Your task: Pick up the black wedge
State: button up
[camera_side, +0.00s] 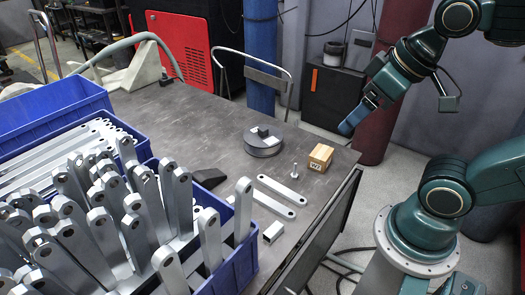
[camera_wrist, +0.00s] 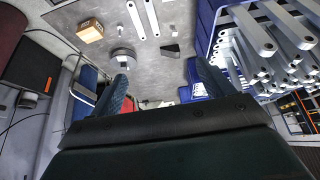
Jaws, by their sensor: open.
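The black wedge (camera_side: 209,178) lies on the dark grey table beside the blue bin of brackets in the side view, its near part partly screened by upright brackets. In the wrist view it is a small dark shape (camera_wrist: 170,48) beyond my fingers. My gripper (camera_side: 356,118) is high above the right end of the table in the side view, well away from the wedge. In the wrist view its two blue fingers (camera_wrist: 161,76) stand wide apart with nothing between them.
A blue bin (camera_side: 243,262) full of upright brackets stands close to the wedge; another blue bin (camera_side: 50,110) is behind it. A round grey disc (camera_side: 263,146), a wooden block (camera_side: 320,157), a bolt (camera_side: 294,171) and two flat bars (camera_side: 282,190) lie nearby.

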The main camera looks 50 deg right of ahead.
jog(key=shift+w+r, duration=0.1)
jog(key=w+f+n+g+y, duration=0.2)
jog(key=w+n, duration=0.7)
jog(key=w, duration=1.9)
jog(key=w+d+f+n+g+y, duration=0.1)
jog(key=w+f+n, duration=0.1)
jog(key=w+f, duration=0.3)
jog(key=w+f+n+g, duration=0.1)
jog(key=w+f+n, duration=0.2)
jog(key=f, duration=0.9)
jog(key=w+d+f+n+g+y, duration=0.1)
jog(key=w+f+n, duration=0.2)
jog(key=w+f, duration=0.4)
notch_tip(320, 180, down, 2)
jog(key=shift+d+f+y, duration=0.15)
jog(key=shift+d+y, duration=0.15)
jog(key=shift+w+f, duration=0.1)
